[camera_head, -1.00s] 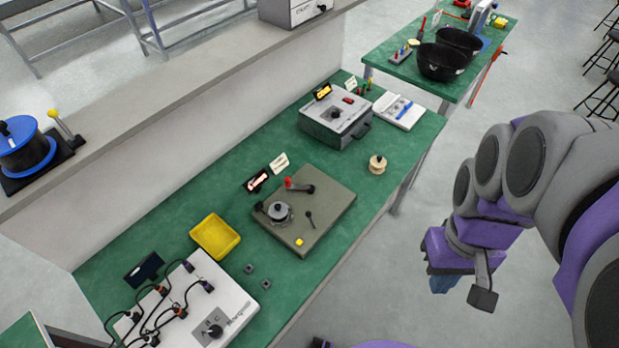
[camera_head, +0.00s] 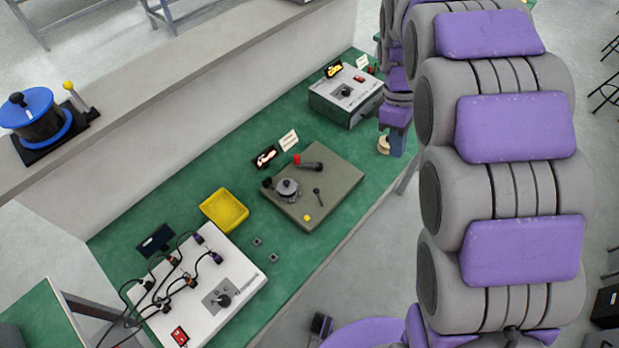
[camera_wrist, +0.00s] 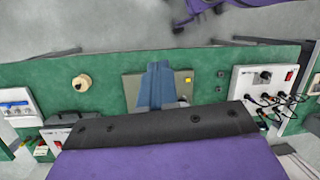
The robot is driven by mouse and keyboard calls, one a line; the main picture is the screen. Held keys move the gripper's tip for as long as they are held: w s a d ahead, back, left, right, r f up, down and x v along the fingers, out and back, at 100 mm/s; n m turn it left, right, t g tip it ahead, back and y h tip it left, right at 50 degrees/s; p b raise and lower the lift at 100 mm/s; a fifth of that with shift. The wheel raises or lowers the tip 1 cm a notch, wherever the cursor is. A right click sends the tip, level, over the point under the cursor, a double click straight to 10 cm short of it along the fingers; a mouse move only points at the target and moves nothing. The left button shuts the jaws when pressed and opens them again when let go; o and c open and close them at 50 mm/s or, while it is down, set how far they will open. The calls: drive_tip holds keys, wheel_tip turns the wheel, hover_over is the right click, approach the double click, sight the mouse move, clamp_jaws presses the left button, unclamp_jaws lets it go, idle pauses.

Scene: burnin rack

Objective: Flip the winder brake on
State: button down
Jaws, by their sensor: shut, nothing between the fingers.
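A blue drum (camera_head: 38,117) stands on a black base on the ledge at left in the head view. A yellow-knobbed lever (camera_head: 76,97) beside it leans up and left. A grey plate (camera_head: 335,195) on the green bench carries a round metal hub (camera_head: 288,188), a red-knobbed arm (camera_head: 309,164), a small black lever (camera_head: 318,196) and a yellow button (camera_head: 307,218). I cannot tell which lever is the winder brake. My gripper (camera_head: 397,150) is shut and empty near the bench's right edge. In the wrist view its blue fingers (camera_wrist: 158,70) cover part of the plate.
A yellow tray (camera_head: 224,212) and a white panel with cables (camera_head: 240,285) lie left of the plate. A grey instrument box (camera_head: 330,102) stands behind it. A wooden spool (camera_wrist: 81,83) lies on the bench. The bench's front edge is mostly clear.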

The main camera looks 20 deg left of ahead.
drive_tip(key=w+a+f+n, duration=0.1)
drive_tip(key=a+f+n, duration=0.4)
drive_tip(key=a, duration=0.3)
drive_tip(key=w+a+f+n, duration=0.2)
drive_tip(key=a+f+n, duration=0.3)
drive_tip(key=a, duration=0.4)
drive_tip(key=w+a+f+n+p, duration=0.1)
drive_tip(key=w+a+f+n, duration=0.1)
drive_tip(key=a+f+n, duration=0.3)
drive_tip(key=a+f, duration=0.1)
drive_tip(key=a, duration=0.2)
drive_tip(key=shift+w+a+h, duration=0.15)
drive_tip(key=shift+a+h, duration=0.15)
drive_tip(key=shift+a, duration=0.1)
drive_tip(key=shift+f, duration=0.1)
drive_tip(key=b, duration=0.2)
approach(319, 198)
drive_tip(key=w+a+f, duration=0.1)
drive_tip(key=a+f, duration=0.1)
drive_tip(key=a, duration=0.1)
drive_tip(key=w+a+f, duration=0.1)
drive_tip(key=f, duration=0.1)
drive_tip(key=shift+w+a, duration=0.35)
drive_tip(key=shift+s+d+f, duration=0.15)
drive_tip(key=shift+s+d, duration=0.35)
drive_tip(key=shift+d, duration=0.35)
drive_tip(key=shift+s+d+f, duration=0.15)
drive_tip(key=shift+s+d, duration=0.3)
drive_tip(key=shift+d, duration=0.35)
